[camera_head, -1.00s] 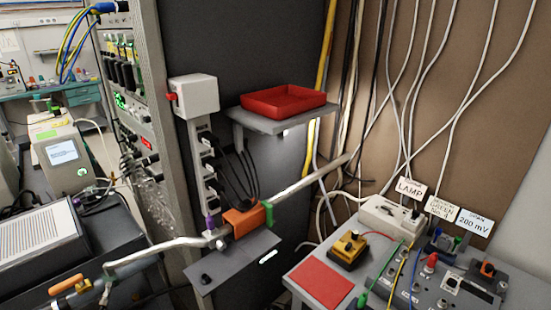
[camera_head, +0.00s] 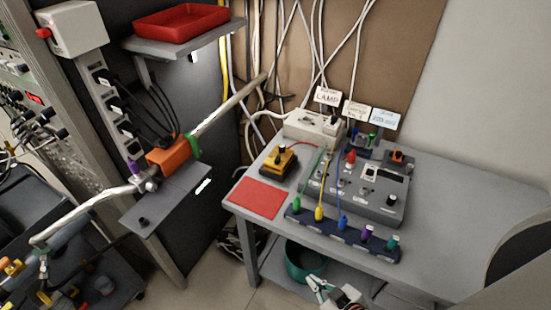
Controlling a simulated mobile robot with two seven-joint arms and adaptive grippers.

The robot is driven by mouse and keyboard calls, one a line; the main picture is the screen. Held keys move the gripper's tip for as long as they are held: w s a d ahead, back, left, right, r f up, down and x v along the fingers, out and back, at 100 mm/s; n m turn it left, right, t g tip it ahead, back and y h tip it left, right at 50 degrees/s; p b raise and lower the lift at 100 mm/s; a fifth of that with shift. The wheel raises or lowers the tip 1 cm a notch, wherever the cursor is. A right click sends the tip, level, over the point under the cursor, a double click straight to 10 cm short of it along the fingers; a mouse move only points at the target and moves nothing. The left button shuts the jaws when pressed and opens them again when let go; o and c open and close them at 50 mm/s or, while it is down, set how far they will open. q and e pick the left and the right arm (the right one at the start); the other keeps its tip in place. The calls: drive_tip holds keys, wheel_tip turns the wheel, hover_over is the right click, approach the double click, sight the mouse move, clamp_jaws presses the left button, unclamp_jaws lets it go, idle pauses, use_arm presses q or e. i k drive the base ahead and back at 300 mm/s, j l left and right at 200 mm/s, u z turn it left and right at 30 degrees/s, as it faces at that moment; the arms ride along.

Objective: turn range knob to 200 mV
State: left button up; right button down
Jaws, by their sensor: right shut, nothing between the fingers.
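A grey instrument box (camera_head: 388,203) with several small knobs and switches stands on the grey table; I cannot tell which of them is the range knob, and its markings are too small to read. A black knob with orange around it (camera_head: 397,157) is at the box's back right. A light blue card (camera_head: 384,119) stands behind; its text is blurred now, but it read 200 mV in the earlier frame. My right gripper (camera_head: 318,289) is low at the bottom edge, in front of the table and well apart from the box; it is shut and empty. My left gripper is not in view.
A dark strip with several coloured plugs (camera_head: 341,235) lies along the table's front, with cables to the box. A yellow-black device (camera_head: 279,161) and a red mat (camera_head: 258,198) are at left. A teal bin (camera_head: 302,265) is below.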

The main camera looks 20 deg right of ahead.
sight(281, 147)
drive_tip(key=k+j+z, duration=0.1)
drive_tip(key=z, duration=1.8)
drive_tip(key=k+l+z, duration=0.1)
drive_tip(key=k, duration=0.35)
